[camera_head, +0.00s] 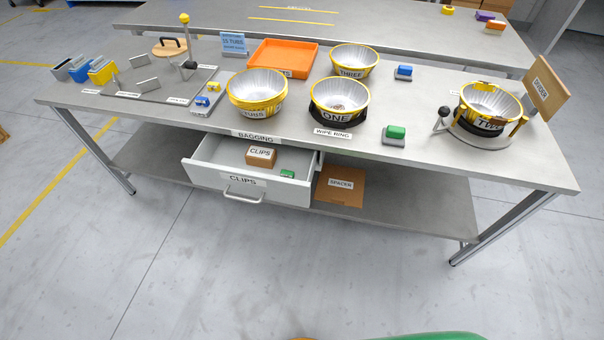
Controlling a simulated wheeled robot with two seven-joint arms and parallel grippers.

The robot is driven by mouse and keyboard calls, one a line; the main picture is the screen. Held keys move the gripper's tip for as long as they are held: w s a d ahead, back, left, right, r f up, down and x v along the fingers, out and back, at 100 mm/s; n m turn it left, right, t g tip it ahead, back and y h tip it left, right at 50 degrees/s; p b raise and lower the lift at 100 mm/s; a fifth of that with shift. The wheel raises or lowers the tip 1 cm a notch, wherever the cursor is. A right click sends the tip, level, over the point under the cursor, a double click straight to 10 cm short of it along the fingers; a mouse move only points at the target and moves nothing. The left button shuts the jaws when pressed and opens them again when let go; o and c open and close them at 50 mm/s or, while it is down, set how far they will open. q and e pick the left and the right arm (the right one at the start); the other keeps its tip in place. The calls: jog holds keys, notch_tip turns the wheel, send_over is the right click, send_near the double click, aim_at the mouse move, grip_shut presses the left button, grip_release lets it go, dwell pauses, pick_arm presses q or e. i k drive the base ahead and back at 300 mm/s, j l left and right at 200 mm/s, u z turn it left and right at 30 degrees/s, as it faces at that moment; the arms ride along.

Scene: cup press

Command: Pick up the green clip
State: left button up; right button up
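A small green clip (287,173) lies in the open drawer (218,174) under the front edge of the table. It lies to the right of a brown box labelled CLIPS (261,156), near the drawer's right end. A larger green block (396,131) sits on a grey base on the tabletop, right of the bowl labelled ONE (339,97). Neither of my grippers can be made out in the head view. No gripper is seen near the drawer or the clip.
The tabletop (300,139) above the drawer holds several foil bowls, an orange tray (283,56) and a press-like fixture (490,108) at right. A brown SPACER box (340,186) sits on the lower shelf beside the drawer. The floor in front is clear.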

aim_at(284, 172)
jog(key=i+j+z, duration=0.2)
jog(key=j+z, duration=0.25)
jog(key=i+j+z, duration=0.15)
jog(key=j+z, duration=0.3)
jog(key=j, duration=0.25)
jog(key=j+z, duration=0.45)
jog(key=j, duration=0.15)
jog(key=j+z, duration=0.5)
jog(key=j, duration=0.15)
jog(key=k+j+z, duration=0.25)
jog(key=j+z, duration=0.2)
jog(key=j, duration=0.15)
